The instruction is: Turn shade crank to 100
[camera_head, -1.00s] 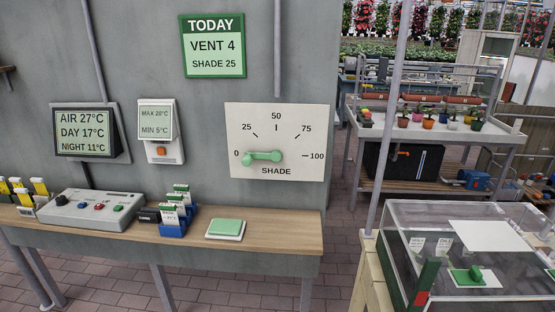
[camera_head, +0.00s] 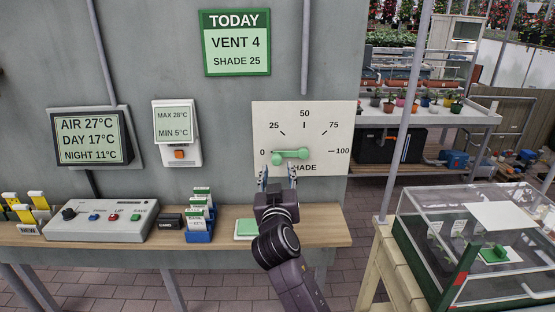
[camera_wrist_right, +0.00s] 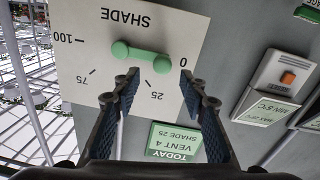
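The white SHADE dial plate (camera_head: 340,112) is on the grey wall, marked 0, 25, 50, 75 and 100. Its green crank (camera_head: 292,154) lies nearly level, with its knob at the left end near 0. The right wrist view shows the plate upside down, with the crank (camera_wrist_right: 142,55) and its knob near 0. My right gripper (camera_head: 278,174) is open, just below the knob in the head view. In the right wrist view, the knob appears between and just beyond the open fingertips (camera_wrist_right: 161,80); I see no grip on it. My left gripper is out of view.
A wooden shelf (camera_head: 330,232) runs below the dial with a control box (camera_head: 100,218), blue card holder (camera_head: 199,235) and green pad (camera_head: 246,229). A glass case (camera_head: 470,260) stands at right. A TODAY sign (camera_head: 236,42) reads VENT 4, SHADE 25.

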